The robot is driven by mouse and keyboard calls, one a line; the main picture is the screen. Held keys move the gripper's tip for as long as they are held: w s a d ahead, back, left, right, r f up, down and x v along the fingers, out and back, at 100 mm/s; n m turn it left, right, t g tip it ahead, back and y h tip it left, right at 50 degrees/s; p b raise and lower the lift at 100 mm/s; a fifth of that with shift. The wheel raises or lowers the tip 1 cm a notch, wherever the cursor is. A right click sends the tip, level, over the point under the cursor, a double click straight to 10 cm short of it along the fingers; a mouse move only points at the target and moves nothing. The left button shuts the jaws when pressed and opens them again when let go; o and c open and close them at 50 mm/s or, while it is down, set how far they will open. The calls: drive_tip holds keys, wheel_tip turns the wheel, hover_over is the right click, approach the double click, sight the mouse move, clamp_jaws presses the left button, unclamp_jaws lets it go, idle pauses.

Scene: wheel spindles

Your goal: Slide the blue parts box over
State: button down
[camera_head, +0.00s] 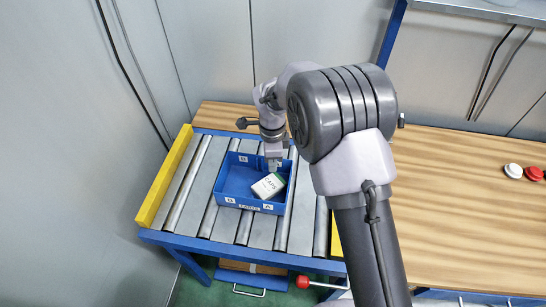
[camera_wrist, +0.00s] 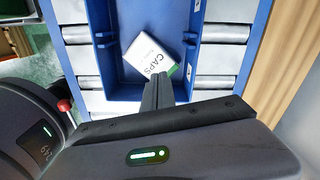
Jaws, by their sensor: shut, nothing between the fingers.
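The blue parts box (camera_head: 232,185) sits on a roller conveyor in the head view. It also shows in the wrist view (camera_wrist: 97,25), where its near part is hidden by my gripper. A white and green carton marked CAPS (camera_head: 268,186) lies tilted inside the box, towards its right side, and shows in the wrist view (camera_wrist: 146,56). My gripper (camera_head: 272,166) is shut and empty, pointing down at the back right part of the box, close to the carton. Its closed fingers show in the wrist view (camera_wrist: 158,88). I cannot tell whether the fingertips touch the box or the carton.
The roller conveyor (camera_head: 187,205) has a yellow side rail (camera_head: 165,178) on its left. A wooden table (camera_head: 460,200) adjoins at the right, with red and white caps (camera_head: 513,170). A red-knobbed lever (camera_head: 303,282) sticks out at the front. Rollers left of the box are bare.

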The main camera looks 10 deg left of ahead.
wheel_tip(320, 180, down, 4)
drive_tip(key=shift+d+f+b, duration=0.1)
drive_tip(key=shift+b, duration=0.4)
drive_tip(key=d, duration=0.2)
drive_tip(key=w+d, duration=0.1)
drive_tip(key=shift+f+b, duration=0.25)
drive_tip(key=shift+b, duration=0.1)
drive_tip(key=shift+d, duration=0.4)
drive_tip(key=d, duration=0.1)
drive_tip(key=w+d, duration=0.1)
drive_tip(key=d, duration=0.3)
drive_tip(key=shift+w+d, duration=0.1)
drive_tip(key=shift+w, duration=0.15)
